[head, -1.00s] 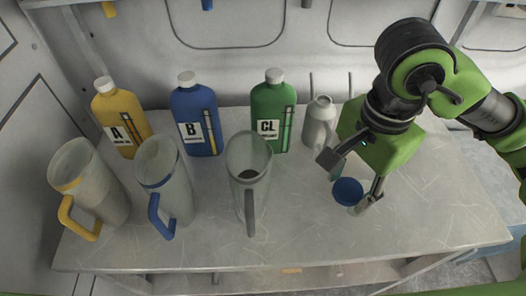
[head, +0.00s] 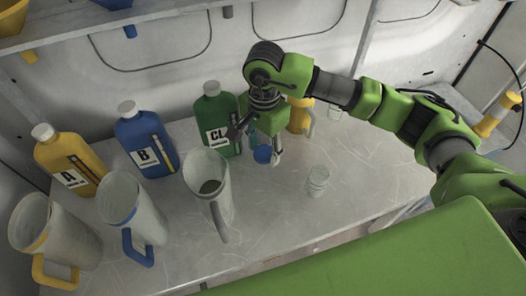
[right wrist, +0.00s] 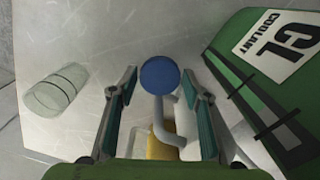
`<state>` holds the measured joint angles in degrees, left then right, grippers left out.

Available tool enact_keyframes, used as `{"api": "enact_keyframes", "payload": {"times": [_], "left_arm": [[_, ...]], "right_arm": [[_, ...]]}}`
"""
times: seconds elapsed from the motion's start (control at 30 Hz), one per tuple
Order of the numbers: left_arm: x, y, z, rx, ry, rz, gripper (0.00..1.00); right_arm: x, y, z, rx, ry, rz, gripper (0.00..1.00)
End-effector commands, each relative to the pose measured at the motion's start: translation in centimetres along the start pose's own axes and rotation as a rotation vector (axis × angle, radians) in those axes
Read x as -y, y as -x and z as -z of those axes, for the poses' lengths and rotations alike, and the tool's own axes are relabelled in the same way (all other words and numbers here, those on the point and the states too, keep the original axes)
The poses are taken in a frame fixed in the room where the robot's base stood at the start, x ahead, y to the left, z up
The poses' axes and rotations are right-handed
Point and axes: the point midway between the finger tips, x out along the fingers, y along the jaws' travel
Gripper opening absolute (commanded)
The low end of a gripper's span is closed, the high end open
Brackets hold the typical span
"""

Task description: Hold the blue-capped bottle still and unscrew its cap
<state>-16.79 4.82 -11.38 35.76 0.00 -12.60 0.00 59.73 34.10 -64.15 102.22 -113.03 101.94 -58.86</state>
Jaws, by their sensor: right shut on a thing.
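My right gripper (head: 257,150) is shut on a round blue cap (head: 262,154), held between its fingertips beside the green CL bottle. In the right wrist view the blue cap (right wrist: 160,75) sits between the two fingers (right wrist: 161,82); no bottle body shows under it. A short clear container (head: 317,180) stands apart on the table, right of the gripper, with no blue cap on it; it also shows in the right wrist view (right wrist: 55,90). I cannot tell for sure whether it is the cap's bottle. My left gripper is not in view.
The yellow A bottle (head: 68,160), blue B bottle (head: 146,140) and green CL bottle (head: 212,115) stand along the back. Several pitchers stand in front, one grey-handled (head: 210,185). A yellow container (head: 300,112) is behind my gripper. The table's (head: 370,170) right part is mostly clear.

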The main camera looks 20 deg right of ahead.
Motion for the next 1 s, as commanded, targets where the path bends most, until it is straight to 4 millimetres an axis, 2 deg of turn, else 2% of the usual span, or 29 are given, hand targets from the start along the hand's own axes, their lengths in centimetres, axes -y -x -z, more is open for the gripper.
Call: {"api": "enact_keyframes", "payload": {"times": [0.23,0.67,0.7,0.73,1.0], "left_arm": [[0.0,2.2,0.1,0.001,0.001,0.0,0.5],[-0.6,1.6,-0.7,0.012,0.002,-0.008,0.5],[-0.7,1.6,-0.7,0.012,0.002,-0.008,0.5],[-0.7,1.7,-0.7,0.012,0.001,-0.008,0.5],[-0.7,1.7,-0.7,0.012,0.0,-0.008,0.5]], "right_arm": [[0.2,-2.9,0.0,0.002,0.0,-0.005,0.18],[0.3,-4.0,0.1,-0.001,0.001,0.0,0.18],[0.3,-3.9,0.1,-0.001,0.001,0.0,0.47],[0.3,-3.8,0.1,0.0,0.001,0.0,0.51],[0.3,-3.8,0.1,0.0,0.0,-0.001,0.51]]}}
